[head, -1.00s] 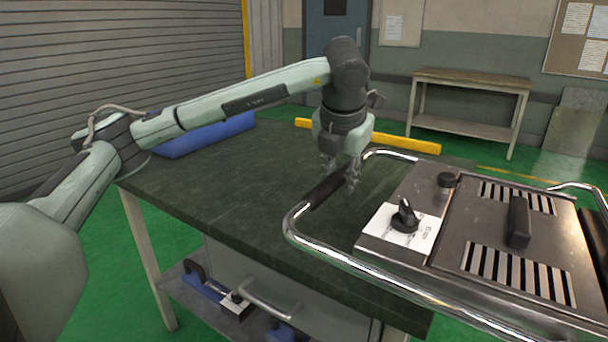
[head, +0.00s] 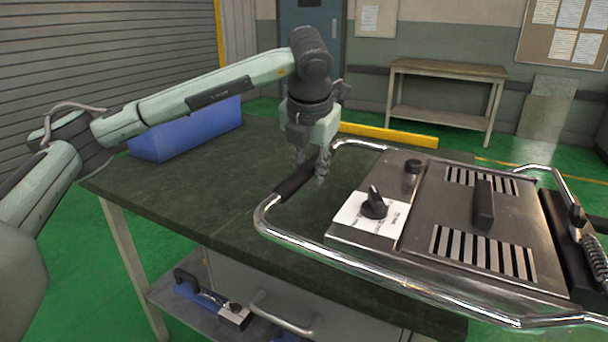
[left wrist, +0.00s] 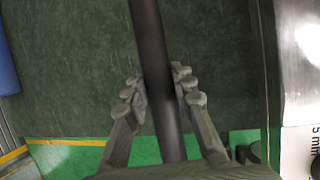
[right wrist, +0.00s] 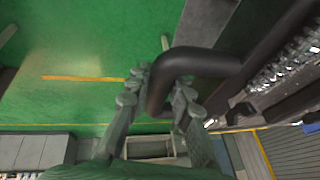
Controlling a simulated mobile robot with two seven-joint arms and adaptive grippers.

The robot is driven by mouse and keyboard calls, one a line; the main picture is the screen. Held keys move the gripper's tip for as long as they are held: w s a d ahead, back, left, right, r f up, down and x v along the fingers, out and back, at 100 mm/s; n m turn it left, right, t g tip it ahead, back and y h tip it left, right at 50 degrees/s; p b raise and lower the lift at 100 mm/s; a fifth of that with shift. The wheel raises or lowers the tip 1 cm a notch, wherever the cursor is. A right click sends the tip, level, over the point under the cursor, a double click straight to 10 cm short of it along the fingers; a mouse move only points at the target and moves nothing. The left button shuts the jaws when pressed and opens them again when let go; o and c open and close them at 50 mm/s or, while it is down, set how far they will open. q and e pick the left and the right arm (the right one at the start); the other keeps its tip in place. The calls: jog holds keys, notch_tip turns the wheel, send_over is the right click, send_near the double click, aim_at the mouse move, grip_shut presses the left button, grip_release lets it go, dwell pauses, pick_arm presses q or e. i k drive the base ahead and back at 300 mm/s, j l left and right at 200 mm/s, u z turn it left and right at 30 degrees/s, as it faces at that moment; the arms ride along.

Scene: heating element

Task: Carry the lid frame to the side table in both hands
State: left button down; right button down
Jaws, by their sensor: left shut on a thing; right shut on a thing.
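The lid frame (head: 340,258) is a chrome tube frame around a steel panel (head: 450,215) with a black knob, a black handle and slotted vents. It looks roughly level over the green-topped bench; whether it touches the top is unclear. My left gripper (head: 312,172) is shut on the black grip at its left end. In the left wrist view, the fingers (left wrist: 160,92) flank the black bar (left wrist: 152,45). In the right wrist view, my right gripper (right wrist: 160,95) is shut on a bent black handle (right wrist: 205,62). The head view does not show this gripper clearly.
The green-topped bench (head: 190,195) is clear at left, with a blue box (head: 195,130) at its back left. A wooden-topped table (head: 450,70) stands by the far wall. Tools lie on the lower shelf (head: 165,295).

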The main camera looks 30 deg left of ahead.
aim_at(324, 191)
jog(key=j, duration=0.95)
jog(key=i+j, duration=0.45)
